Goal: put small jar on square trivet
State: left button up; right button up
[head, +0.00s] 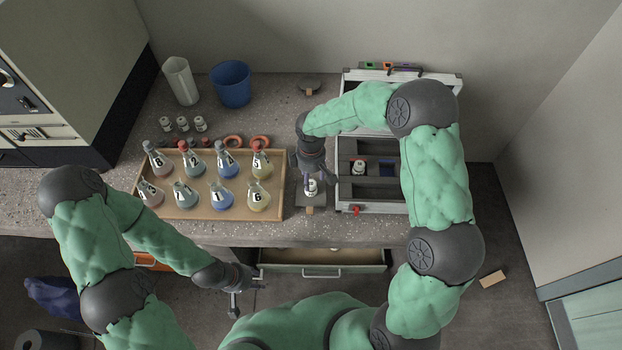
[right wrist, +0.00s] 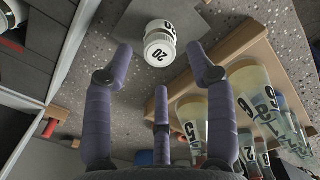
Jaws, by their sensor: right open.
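The small jar (head: 311,187) has a white lid and a label reading 20. It stands upright on the grey square trivet (head: 312,208) at the bench's front edge. In the right wrist view the jar (right wrist: 159,44) is over the dark trivet (right wrist: 190,16), and its base is partly hidden by the lid. My right gripper (head: 309,176) is above the jar. In the right wrist view its fingers (right wrist: 160,72) are spread around the jar's near side, with visible gaps and no grip. My left gripper (head: 245,290) is empty in front of the bench, its fingers spread apart.
A wooden tray (head: 280,200) of numbered flasks stands close to the left of the trivet. A compartment box (head: 340,195) is close on the right, holding another small jar (head: 359,167). An open drawer (head: 322,262) lies below the bench edge. A blue cup (head: 231,84) stands behind.

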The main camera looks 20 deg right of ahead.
aim_at(311, 183)
notch_tip(311, 183, up, 9)
jog(key=p, duration=0.2)
jog(key=shift+r, duration=0.15)
